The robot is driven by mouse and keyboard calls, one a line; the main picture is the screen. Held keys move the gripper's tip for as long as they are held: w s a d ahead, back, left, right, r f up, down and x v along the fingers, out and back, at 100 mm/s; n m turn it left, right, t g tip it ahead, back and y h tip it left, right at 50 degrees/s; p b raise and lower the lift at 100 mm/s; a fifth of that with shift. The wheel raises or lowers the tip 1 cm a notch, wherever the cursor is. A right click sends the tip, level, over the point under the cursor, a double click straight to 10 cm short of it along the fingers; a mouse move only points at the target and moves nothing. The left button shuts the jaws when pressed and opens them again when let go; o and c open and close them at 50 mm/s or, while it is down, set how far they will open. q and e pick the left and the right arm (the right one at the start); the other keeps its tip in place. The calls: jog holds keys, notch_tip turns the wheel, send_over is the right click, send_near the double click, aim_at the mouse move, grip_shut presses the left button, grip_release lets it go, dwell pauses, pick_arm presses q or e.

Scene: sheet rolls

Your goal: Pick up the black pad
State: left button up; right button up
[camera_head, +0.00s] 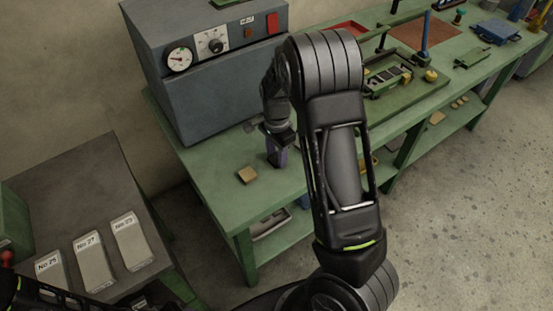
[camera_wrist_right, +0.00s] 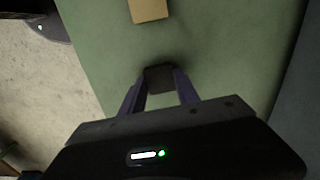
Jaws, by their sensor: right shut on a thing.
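The black pad (camera_wrist_right: 160,77) is a small dark block between the fingertips of my right gripper (camera_wrist_right: 159,92) in the right wrist view. The fingers press on it from both sides. In the head view my right gripper (camera_head: 278,157) points down at the near left end of the green table (camera_head: 215,187). The pad is hard to make out there, hidden by the fingers. I cannot tell whether it touches the table or hangs just above it. My left gripper is not visible.
A tan block (camera_head: 247,175) lies beside the right gripper. A grey machine with dials (camera_head: 215,85) stands behind it. A green tray (camera_head: 400,80) is farther right. A dark side table (camera_head: 75,205) holds several labelled packets at the left.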

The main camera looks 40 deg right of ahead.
aim_at(276, 158)
grip_shut()
notch_tip(276, 158, up, 10)
jog(key=shift+b, duration=0.45)
dwell(0.5)
